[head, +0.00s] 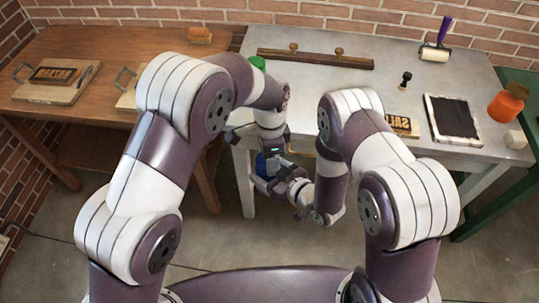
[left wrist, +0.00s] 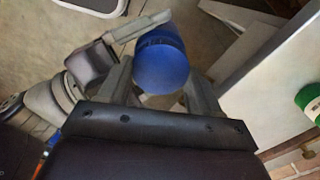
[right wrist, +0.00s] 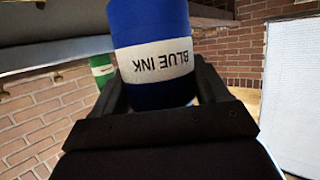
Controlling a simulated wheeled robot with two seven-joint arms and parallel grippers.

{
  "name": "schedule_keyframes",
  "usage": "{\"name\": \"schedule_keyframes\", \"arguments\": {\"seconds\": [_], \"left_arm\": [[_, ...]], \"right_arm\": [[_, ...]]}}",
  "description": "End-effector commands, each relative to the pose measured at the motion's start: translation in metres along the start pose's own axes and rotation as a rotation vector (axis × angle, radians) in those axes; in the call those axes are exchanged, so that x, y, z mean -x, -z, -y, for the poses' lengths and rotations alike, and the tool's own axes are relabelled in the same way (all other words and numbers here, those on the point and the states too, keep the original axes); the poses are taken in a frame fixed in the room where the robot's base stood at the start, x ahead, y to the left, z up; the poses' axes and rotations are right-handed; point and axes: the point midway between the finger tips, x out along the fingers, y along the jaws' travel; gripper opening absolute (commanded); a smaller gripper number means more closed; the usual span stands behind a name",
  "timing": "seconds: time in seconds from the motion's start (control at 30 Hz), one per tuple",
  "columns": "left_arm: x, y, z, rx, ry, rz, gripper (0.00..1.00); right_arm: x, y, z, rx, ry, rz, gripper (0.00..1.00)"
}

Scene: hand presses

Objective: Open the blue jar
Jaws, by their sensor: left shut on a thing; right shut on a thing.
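The blue jar (head: 262,164) is held in the air in front of the near edge of the grey table, partly hidden by my grippers in the head view. My left gripper (head: 270,152) comes from above and is shut on its round blue lid (left wrist: 162,68). My right gripper (head: 274,177) comes from the side and is shut on the jar's body (right wrist: 155,55), whose white "BLUE INK" label appears upside down in the right wrist view. The lid is at the jar's end; whether it has turned or loosened I cannot tell.
A green-lidded jar (head: 258,63) stands on the grey table (head: 300,85) behind my left arm. Farther right are an ink slab (head: 453,117), a roller (head: 434,54), an orange jar (head: 507,104) and a stamp block (head: 403,124). A wooden table (head: 100,48) stands left.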

Motion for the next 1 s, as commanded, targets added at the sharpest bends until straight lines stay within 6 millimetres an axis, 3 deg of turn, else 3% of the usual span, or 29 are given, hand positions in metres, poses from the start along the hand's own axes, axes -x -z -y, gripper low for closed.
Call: {"name": "schedule_keyframes", "arguments": {"seconds": [0.23, 0.77, 1.0], "left_arm": [[0.016, 0.005, 0.004, 0.000, 0.019, -0.017, 0.27], [0.021, 0.001, 0.001, 0.000, 0.006, -0.006, 0.27], [0.055, 0.001, 0.001, 0.000, 0.007, -0.007, 0.27]], "right_arm": [[0.002, -0.005, 0.004, -0.001, 0.009, 0.015, 0.00], [0.000, -0.001, 0.000, -0.001, 0.000, 0.005, 0.00], [0.000, -0.001, 0.000, 0.000, 0.000, 0.004, 0.00]]}}
